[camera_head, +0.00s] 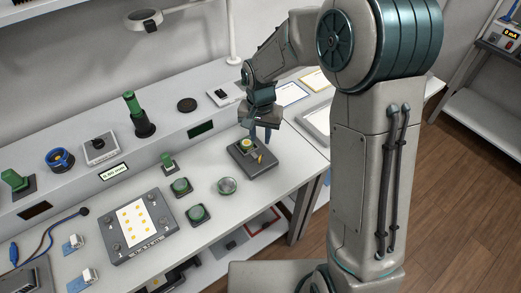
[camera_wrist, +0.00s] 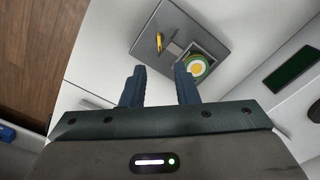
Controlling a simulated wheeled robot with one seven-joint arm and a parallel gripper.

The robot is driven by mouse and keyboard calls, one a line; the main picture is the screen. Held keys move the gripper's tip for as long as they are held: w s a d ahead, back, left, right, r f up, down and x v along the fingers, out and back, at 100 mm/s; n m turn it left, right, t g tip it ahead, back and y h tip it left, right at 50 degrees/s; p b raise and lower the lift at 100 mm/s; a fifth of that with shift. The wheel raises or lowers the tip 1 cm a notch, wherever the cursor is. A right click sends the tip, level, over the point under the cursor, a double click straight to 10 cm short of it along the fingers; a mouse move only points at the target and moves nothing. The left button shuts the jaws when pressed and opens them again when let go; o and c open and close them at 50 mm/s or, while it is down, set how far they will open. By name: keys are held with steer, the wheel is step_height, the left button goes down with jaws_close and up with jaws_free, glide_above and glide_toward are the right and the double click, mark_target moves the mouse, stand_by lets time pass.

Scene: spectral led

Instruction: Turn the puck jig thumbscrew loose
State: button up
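The puck jig (camera_head: 244,167) is a dark grey block on the bench near its right end; it also shows in the wrist view (camera_wrist: 185,18). A round puck with a yellow centre, white ring and green rim (camera_wrist: 196,68) sits in its square pocket. The brass-yellow thumbscrew (camera_head: 261,158) stands on the jig beside the pocket; it also shows in the wrist view (camera_wrist: 160,42). My gripper (camera_wrist: 158,78) is open and empty, its fingers apart from the thumbscrew. In the head view my gripper (camera_head: 261,137) hangs just behind the jig.
A panel with yellow dots (camera_head: 135,222) lies further left. A raised ledge with a small dark display (camera_head: 202,128) runs behind. The bench's right edge is close by.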

mark_target(260, 159)
step_height(260, 159, down, 8)
steer(key=shift+f+p, duration=0.1)
steer(key=shift+p, duration=0.35)
jaws_close()
